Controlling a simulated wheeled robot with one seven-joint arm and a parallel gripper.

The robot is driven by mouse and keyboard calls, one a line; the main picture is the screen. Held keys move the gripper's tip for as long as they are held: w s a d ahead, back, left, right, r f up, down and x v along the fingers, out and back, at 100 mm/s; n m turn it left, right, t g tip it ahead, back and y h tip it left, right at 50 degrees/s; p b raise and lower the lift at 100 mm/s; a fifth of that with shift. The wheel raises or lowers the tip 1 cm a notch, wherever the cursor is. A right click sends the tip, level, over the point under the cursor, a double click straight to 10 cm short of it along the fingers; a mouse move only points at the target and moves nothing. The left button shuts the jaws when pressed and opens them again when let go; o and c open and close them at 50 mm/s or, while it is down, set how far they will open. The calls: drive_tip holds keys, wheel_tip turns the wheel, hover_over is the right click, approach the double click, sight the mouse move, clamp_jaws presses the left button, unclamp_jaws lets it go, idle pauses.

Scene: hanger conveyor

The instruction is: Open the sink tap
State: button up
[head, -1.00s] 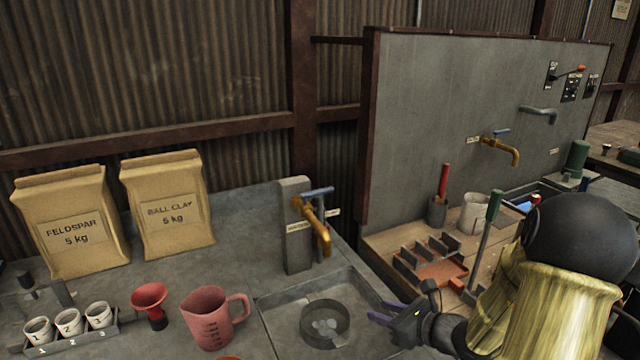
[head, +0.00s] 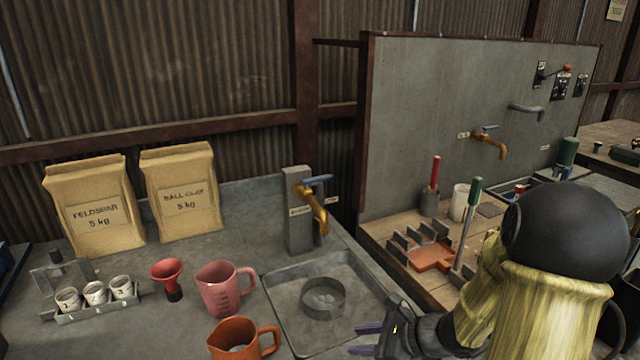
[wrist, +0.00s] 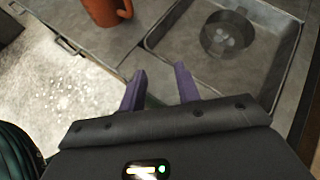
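The sink tap (head: 314,206) is a brass spout with a blue lever handle, mounted on a grey post behind the sink. The sink (head: 272,300) is a shallow square basin with a round ring around its drain; it also shows at the top right of the wrist view (wrist: 164,30). My gripper (head: 366,338) is low, in front of the sink's front right side, well apart from the tap. In the wrist view its two purple fingers (wrist: 160,80) are spread with nothing between them. The tap is not in the wrist view.
A pink measuring jug (head: 222,290) and an orange mug (head: 236,344) stand left of the sink. A red funnel (head: 167,270), numbered cups (head: 95,292) and two clay bags (head: 182,190) are further left. A second brass tap (head: 490,142) is on the grey panel (head: 430,100).

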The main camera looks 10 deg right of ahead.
drive_tip(key=s+f+n+g+h+b, duration=0.2)
drive_tip(key=s+f+n+h+b, duration=0.1)
drive_tip(key=n, duration=0.8)
drive_tip(key=s+f+n+g+h+b, duration=0.1)
drive_tip(key=s+f+n+h+b, duration=0.2)
drive_tip(key=n, duration=0.8)
drive_tip(key=s+h+b, duration=0.1)
drive_tip(key=s+h, duration=0.1)
drive_tip(key=s, duration=0.1)
drive_tip(key=shift+s+f+n+g+h+b, duration=0.35)
drive_tip(key=shift+n+g+h, duration=0.05)
